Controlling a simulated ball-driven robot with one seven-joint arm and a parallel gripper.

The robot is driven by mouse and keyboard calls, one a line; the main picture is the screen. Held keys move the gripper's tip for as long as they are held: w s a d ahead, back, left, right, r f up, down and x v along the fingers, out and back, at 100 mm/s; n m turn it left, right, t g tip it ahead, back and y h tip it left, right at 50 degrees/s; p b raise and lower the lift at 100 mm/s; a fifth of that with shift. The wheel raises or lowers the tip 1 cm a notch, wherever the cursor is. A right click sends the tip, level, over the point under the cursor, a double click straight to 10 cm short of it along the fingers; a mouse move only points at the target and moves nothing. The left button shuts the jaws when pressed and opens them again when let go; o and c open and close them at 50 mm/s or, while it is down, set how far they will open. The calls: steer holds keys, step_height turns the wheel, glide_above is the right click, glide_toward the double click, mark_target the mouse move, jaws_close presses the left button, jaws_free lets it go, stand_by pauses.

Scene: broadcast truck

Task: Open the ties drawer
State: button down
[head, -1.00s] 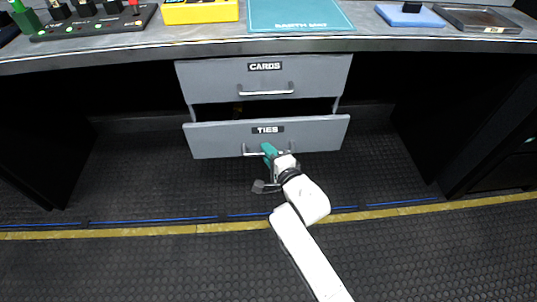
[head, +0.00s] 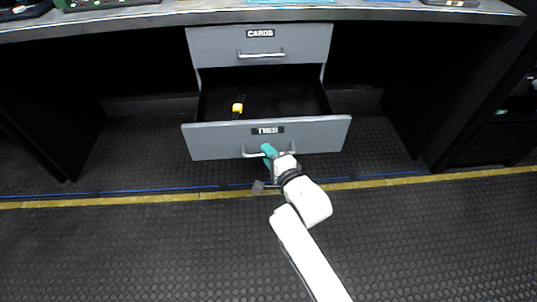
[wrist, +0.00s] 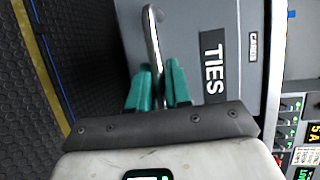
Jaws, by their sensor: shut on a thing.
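The ties drawer (head: 215,141) is pulled out from under the bench, and its dark inside shows in the head view. A small yellow and black item (head: 238,107) lies in it toward the left. The drawer's bar handle (head: 250,154) is on its front, below the TIES label (head: 268,130). My gripper (head: 269,153) is at this handle. In the wrist view, the teal fingers of my gripper (wrist: 158,88) are shut on the handle (wrist: 153,40), one on each side, beside the TIES label (wrist: 213,62).
The cards drawer (head: 220,45) above is shut. The bench top (head: 200,17) runs across the back with items along it. Dark open knee space lies on both sides of the drawers. The rubber floor (head: 120,250) in front is clear, crossed by a yellow line (head: 120,201).

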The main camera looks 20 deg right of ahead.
steer(key=shift+s+f, duration=0.1)
steer(key=shift+s, duration=0.05)
steer(key=c, duration=1.1)
jaws_free()
steer(key=shift+c, duration=0.2)
steer(key=shift+s, duration=0.1)
steer(key=a+p+v, duration=0.1)
steer(key=p+v, duration=0.1)
steer(key=v, duration=0.8)
steer(key=shift+s+d, duration=0.3)
steer(key=shift+d, duration=0.2)
